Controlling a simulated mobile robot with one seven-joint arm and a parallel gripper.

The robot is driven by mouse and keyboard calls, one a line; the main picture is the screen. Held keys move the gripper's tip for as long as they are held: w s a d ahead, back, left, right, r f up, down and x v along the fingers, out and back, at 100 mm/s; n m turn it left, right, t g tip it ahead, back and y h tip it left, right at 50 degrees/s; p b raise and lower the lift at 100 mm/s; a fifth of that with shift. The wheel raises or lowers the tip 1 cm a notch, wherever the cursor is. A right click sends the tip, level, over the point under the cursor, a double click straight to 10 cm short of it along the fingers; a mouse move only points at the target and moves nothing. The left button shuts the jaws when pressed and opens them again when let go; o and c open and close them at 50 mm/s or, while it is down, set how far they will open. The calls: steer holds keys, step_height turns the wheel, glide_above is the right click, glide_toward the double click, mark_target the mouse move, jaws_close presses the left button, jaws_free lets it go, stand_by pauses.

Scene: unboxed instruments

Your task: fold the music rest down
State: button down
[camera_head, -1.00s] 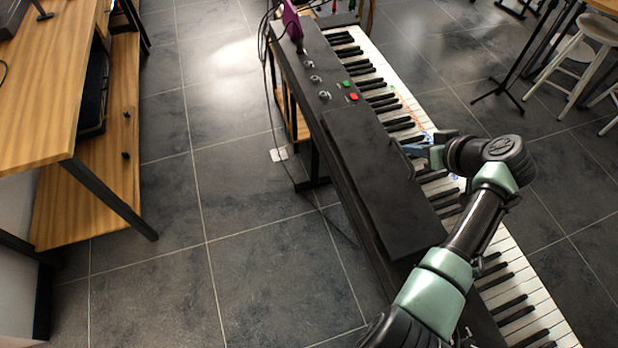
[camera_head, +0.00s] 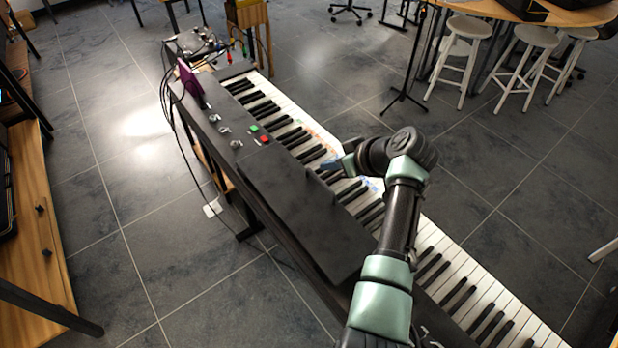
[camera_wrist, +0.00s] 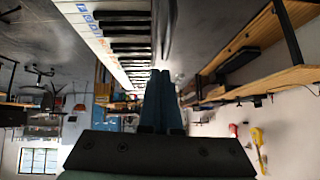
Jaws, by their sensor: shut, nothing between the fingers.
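The music rest (camera_head: 305,205) is a wide dark panel along the top of the black keyboard (camera_head: 455,285). It looks low over the keyboard body in the head view, but its exact tilt is hard to tell. My gripper (camera_head: 331,165) is at the panel's right edge, above the keys. The head view does not show clearly whether they touch. In the wrist view my gripper's blue fingers (camera_wrist: 161,75) are together with nothing between them. A dark surface (camera_wrist: 165,30) stands beside the keys there, probably the rest's edge.
Red and green buttons (camera_head: 260,134) and knobs sit beyond the panel. A purple object (camera_head: 188,80) and cables are at the far end. A wooden shelf (camera_head: 40,225) stands left, white stools (camera_head: 463,55) far right. Open floor (camera_head: 490,165) lies right of the keys.

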steer(key=w+d+b+v, duration=0.1)
steer(key=v, duration=1)
steer(key=w+a+r+m+t+h, duration=0.1)
steer(key=a+r+m+t+h, duration=0.3)
steer(key=r, duration=0.9)
steer(key=w+a+r+t+h, duration=0.1)
steer(key=r+t, duration=0.6)
steer(key=r, duration=0.6)
steer(key=s+a+r+m+t, duration=0.1)
steer(key=s+a+r+t, duration=0.2)
steer(key=s+r, duration=0.7)
steer(key=s+a+r+m+t, duration=0.1)
steer(key=s+a+r+t, duration=0.2)
steer(key=s+r+t, duration=0.3)
steer(key=s+r, duration=0.4)
steer(key=r, duration=0.2)
steer(key=shift+s+a+m+t+h, duration=0.15)
steer(key=shift+s+m+t+h, duration=0.05)
steer(key=shift+m+t+h, duration=0.2)
steer(key=shift+r, duration=0.1)
